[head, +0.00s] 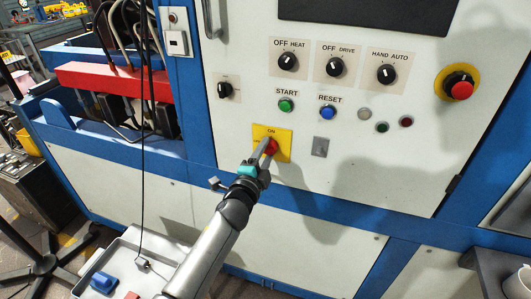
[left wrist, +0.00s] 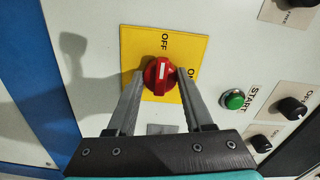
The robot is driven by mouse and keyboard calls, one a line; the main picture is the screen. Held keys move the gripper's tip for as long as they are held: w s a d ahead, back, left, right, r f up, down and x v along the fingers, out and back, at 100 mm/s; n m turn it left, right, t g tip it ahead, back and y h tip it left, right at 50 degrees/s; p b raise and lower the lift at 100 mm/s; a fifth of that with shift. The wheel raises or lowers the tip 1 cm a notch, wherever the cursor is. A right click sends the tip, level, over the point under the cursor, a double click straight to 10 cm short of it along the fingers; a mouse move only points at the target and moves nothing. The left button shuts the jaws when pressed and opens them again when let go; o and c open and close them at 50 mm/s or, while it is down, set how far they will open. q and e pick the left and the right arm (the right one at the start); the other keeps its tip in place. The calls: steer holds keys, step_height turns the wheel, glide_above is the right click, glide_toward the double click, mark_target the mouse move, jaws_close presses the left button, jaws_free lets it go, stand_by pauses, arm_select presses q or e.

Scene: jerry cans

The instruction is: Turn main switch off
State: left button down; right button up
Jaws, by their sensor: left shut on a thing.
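The main switch is a red rotary knob (head: 271,146) on a yellow plate (head: 285,134) marked ON and OFF, low on the white machine front. My left gripper (head: 266,149) reaches it from below, and its grey fingers close on the knob. In the left wrist view the red knob (left wrist: 158,76) sits between the two fingertips (left wrist: 159,78). A white mark on the knob points up in that view, roughly toward the word OFF; ON is to its right. The fingers partly hide the plate in the head view. My right gripper is not in view.
Green START button (head: 286,105) and blue RESET button (head: 328,110) sit above the switch. Black HEAT, DRIVE and HAND AUTO knobs are higher. A red emergency button (head: 461,88) is at right. A grey tray (head: 122,262) stands at lower left.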

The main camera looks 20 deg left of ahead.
arm_select(q)
steer(key=shift+c, duration=1.5)
jaws_free()
steer(key=shift+s, duration=0.1)
steer(key=s, duration=1.5)
steer(key=shift+a+p, duration=0.25)
steer(key=shift+p, duration=0.05)
steer(key=s+f+n+g+b, duration=0.1)
steer(key=s+f+n+g, duration=0.2)
steer(key=f, duration=0.8)
steer(key=s+f+n+g+b, duration=0.1)
steer(key=s+f+n+g, duration=0.3)
steer(key=f, duration=0.7)
steer(key=s+f+g+b, duration=0.1)
steer(key=s+f, duration=0.4)
steer(key=f, duration=0.6)
steer(key=s+f+n+g, duration=0.2)
steer(key=s+f, duration=0.4)
steer(key=s, duration=0.3)
steer(key=s+f+n+g+b, duration=0.1)
steer(key=s+f+g, duration=0.3)
steer(key=s, duration=0.5)
steer(key=s+a+f+n+g+b, duration=0.1)
steer(key=s+f+n+g, duration=0.2)
steer(key=s+f, duration=0.5)
steer(key=shift+s+n+y, duration=0.3)
steer(key=shift+s, duration=0.45)
